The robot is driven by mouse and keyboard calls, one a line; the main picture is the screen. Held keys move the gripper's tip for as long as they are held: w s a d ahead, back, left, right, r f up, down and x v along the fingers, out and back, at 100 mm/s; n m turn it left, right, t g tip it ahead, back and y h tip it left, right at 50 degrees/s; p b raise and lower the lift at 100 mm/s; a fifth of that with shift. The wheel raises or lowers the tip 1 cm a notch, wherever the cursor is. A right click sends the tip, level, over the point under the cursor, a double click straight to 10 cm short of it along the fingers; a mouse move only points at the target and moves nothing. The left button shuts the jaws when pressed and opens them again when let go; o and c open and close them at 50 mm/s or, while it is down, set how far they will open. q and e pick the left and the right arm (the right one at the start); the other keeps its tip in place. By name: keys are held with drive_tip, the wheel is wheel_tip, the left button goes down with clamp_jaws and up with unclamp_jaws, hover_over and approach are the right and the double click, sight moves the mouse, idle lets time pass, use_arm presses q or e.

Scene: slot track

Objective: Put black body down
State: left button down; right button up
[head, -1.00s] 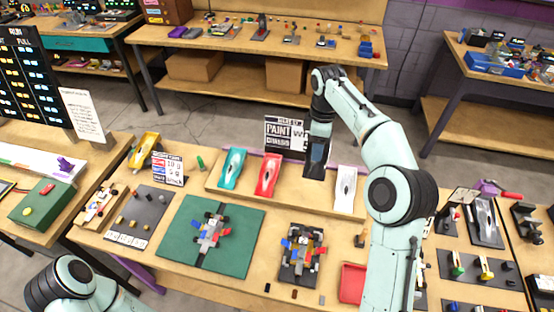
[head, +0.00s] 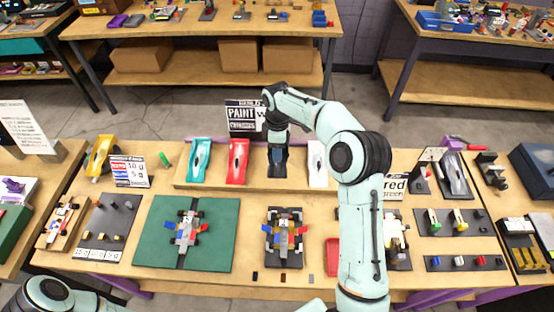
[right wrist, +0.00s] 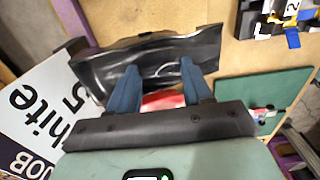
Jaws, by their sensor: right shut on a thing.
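The black body (head: 277,172) is at the raised wooden board, in the gap between the red body (head: 237,162) and the white body (head: 317,163). My right gripper (head: 278,150) is above it, pointing down. In the right wrist view, the glossy black body (right wrist: 150,62) lies across the two blue fingers (right wrist: 158,85), which are shut on it. I cannot tell whether its underside touches the board. My left arm shows only in part at the bottom left; its gripper is out of view.
A teal body (head: 199,160) stands left of the red one. The paint sign (head: 243,116) stands behind the board. A green mat (head: 150,235) with a small car and another car (head: 284,235) lie in front. A red tray (head: 332,257) is near my right arm.

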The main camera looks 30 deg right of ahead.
drive_tip(key=f, duration=0.5)
drive_tip(key=shift+w, duration=0.2)
drive_tip(key=shift+f, duration=0.5)
drive_tip(key=shift+f, duration=0.1)
drive_tip(key=o, duration=1)
